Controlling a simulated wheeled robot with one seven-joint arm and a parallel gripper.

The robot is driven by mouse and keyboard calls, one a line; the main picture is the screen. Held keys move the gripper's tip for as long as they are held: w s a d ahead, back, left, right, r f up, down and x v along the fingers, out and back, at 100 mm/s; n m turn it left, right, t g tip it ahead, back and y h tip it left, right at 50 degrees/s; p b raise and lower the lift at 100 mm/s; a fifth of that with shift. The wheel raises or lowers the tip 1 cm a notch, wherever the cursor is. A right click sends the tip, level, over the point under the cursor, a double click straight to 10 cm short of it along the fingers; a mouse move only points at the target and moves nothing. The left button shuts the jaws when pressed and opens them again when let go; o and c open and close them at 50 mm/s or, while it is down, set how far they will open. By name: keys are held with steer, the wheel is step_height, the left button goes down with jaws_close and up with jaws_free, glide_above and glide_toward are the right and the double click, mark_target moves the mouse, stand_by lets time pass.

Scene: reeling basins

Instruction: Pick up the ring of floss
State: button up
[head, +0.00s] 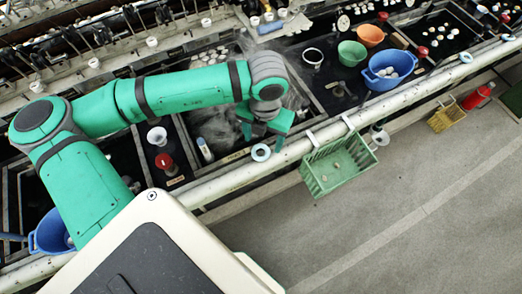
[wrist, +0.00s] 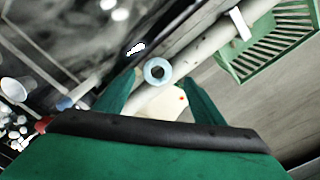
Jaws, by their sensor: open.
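The ring of floss (head: 261,152) is a small pale blue ring with a dark hole. It lies at the front edge of the basins, beside the long pale pipe (head: 232,182). In the wrist view the ring (wrist: 147,75) shows whole, just beyond and between my fingertips. My gripper (head: 265,131) is open and empty, with its fingers pointing down just behind the ring in the head view. In the wrist view my gripper (wrist: 157,84) has a green finger on either side. I cannot tell the exact height between the fingertips and the ring.
A green basket (head: 338,166) hangs on the pipe to the right. A white cup (head: 157,136), a red-topped item (head: 165,162) and a white bottle (head: 205,149) stand to the left. Blue (head: 389,72) and green (head: 351,53) bowls stand at right. Another pale blue ring (head: 466,58) lies farther along.

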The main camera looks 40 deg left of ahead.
steer(key=shift+w+a+f, duration=0.1)
steer(key=shift+a+f, duration=0.05)
steer(key=shift+f, duration=2.35)
steer(key=c, duration=0.7)
